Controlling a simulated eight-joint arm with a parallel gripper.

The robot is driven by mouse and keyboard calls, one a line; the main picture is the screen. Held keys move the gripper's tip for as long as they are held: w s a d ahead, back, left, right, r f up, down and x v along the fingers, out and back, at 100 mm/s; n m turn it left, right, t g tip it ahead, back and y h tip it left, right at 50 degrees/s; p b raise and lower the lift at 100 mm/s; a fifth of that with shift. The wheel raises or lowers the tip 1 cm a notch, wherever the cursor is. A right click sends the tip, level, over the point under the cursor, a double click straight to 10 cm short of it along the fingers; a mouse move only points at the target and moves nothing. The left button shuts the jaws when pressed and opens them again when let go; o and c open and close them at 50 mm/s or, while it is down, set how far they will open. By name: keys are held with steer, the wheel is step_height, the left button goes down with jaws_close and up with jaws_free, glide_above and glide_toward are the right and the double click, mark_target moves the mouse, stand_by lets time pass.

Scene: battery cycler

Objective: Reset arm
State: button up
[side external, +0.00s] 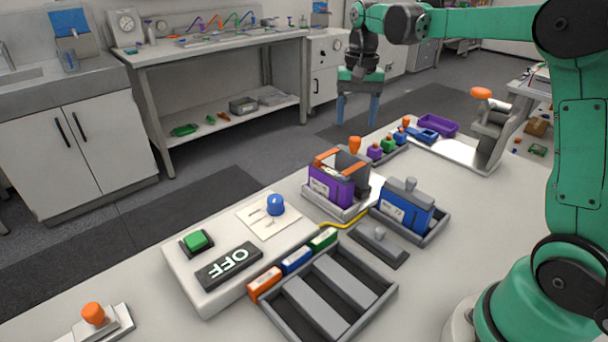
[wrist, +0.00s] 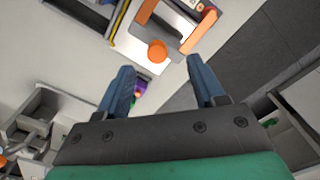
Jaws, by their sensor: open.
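My gripper (side external: 357,108) hangs at the far end of the work table in the side external view, pointing down with its two blue fingers apart. In the wrist view the gripper (wrist: 160,86) is open with nothing between the fingertips. The battery cycler (side external: 205,274) has a green button (side external: 196,240), a blue knob (side external: 276,204) and a display reading OFF (side external: 229,264). A purple battery (side external: 331,188) sits upright in the cycler's holder, with orange parts above it. A blue battery (side external: 404,208) stands in a grey tray to its right.
A grey slotted tray (side external: 384,286) lies in front of the orange, blue and green labels. Small coloured pieces (side external: 388,144) and a purple bin (side external: 438,125) are farther back. An orange-topped stand (side external: 482,94) is at right. An orange knob (side external: 94,313) is at front left.

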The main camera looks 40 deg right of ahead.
steer(key=s+a+f+n+t, duration=0.2)
steer(key=s+a+n+t, duration=0.5)
steer(key=a, duration=0.5)
steer(key=s+n, duration=0.2)
steer(key=s, duration=0.1)
steer(key=shift+s+f, duration=0.15)
steer(key=shift+s, duration=0.25)
stand_by(0.6)
